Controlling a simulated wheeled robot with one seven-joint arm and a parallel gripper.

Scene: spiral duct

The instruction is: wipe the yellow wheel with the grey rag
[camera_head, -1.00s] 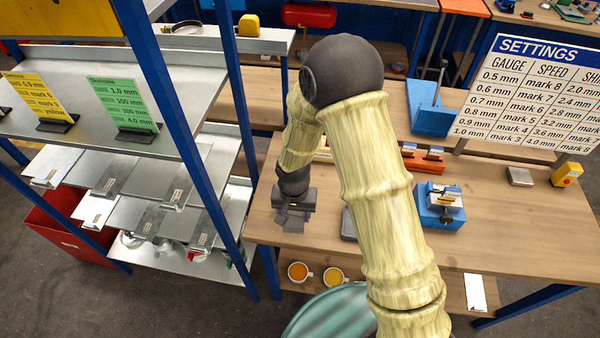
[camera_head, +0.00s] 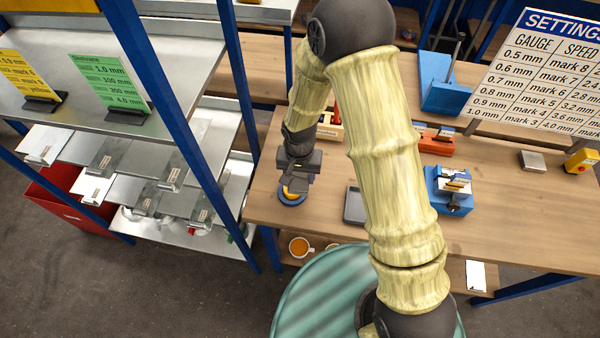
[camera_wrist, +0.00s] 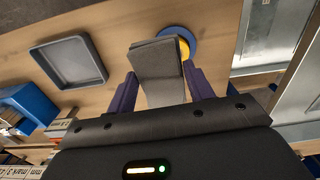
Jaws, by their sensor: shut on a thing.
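My gripper (camera_wrist: 157,92) is shut on the grey rag (camera_wrist: 158,60), which hangs between its two purple fingers in the wrist view. The yellow wheel (camera_wrist: 184,48) shows as a yellow edge beside the rag, on a round blue base (camera_wrist: 178,31); the rag hides most of it. In the head view my gripper (camera_head: 294,186) is right above the yellow wheel (camera_head: 290,195) and its blue base (camera_head: 291,202) near the left end of the workbench. Whether the rag touches the wheel I cannot tell.
A shallow grey tray (camera_head: 354,206) lies on the bench (camera_head: 500,230) right of the wheel. A blue fixture (camera_head: 448,190) stands further right. A metal shelf rack (camera_head: 170,65) with blue posts stands close on the left. Cups (camera_head: 300,247) sit below the bench edge.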

